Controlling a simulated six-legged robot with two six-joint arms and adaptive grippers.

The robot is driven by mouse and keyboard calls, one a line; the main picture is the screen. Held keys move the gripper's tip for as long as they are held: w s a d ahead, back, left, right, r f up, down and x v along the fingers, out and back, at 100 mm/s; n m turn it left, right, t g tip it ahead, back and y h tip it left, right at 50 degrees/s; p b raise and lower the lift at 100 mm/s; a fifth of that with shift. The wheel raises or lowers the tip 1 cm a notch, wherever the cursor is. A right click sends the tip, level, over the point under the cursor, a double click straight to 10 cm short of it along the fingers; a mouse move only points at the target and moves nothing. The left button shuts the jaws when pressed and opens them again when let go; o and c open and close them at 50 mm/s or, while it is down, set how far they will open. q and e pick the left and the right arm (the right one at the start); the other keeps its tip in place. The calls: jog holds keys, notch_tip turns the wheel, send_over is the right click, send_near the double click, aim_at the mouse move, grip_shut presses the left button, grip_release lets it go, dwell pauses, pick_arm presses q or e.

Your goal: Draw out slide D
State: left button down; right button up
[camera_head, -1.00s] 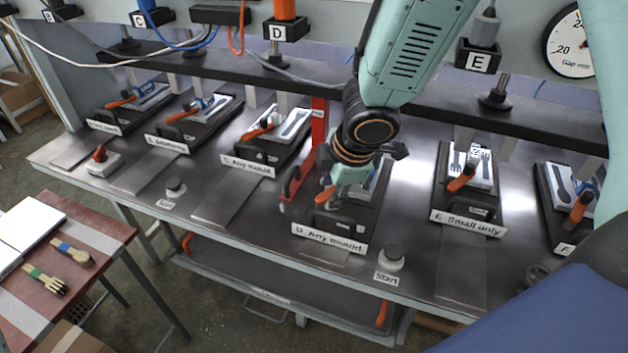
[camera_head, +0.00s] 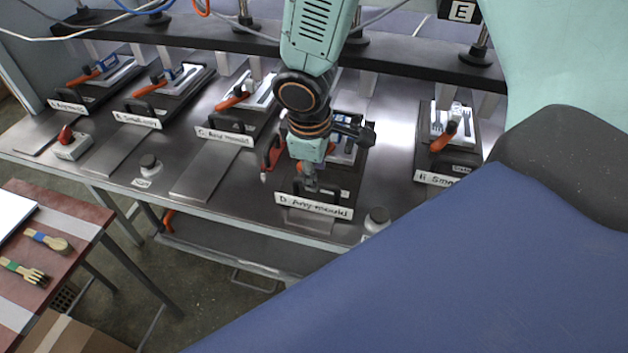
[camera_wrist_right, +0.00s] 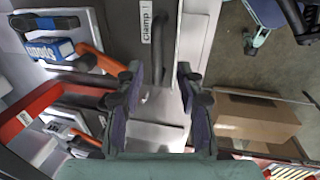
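Slide D (camera_head: 347,178) is a black plate with a white front label, "D. Any mould" (camera_head: 313,205), on the steel bench. Its black bar handle (camera_wrist_right: 160,42) shows in the right wrist view beside a "Clamp" label. My right gripper (camera_head: 310,184) is low over the front of slide D and hides the handle in the head view. In the right wrist view my right gripper (camera_wrist_right: 160,76) is open, with the handle between its fingers and a gap on either side. A red lever (camera_head: 270,160) stands at the slide's left. My left gripper is out of view.
Slide C (camera_head: 224,136) lies to the left and slide E (camera_head: 436,178) to the right. A round start button (camera_head: 377,218) stands close by at slide D's front right. A red-brown table (camera_head: 78,213) with brushes is at lower left.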

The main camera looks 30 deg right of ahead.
jog(key=x, duration=0.2)
jog(key=w+b+x, duration=0.1)
jog(key=x, duration=0.1)
jog(key=shift+s+d+r, duration=0.1)
jog(key=shift+d+r, duration=0.05)
jog(key=shift+s+a+r, duration=0.2)
jog(key=shift+s+a, duration=0.1)
jog(key=shift+s, duration=0.1)
jog(key=shift+w+d+f, duration=0.25)
jog(key=shift+w, duration=0.1)
jog(key=c, duration=0.4)
jog(key=shift+s+a+r, duration=0.15)
jog(key=shift+s, duration=0.05)
grip_shut()
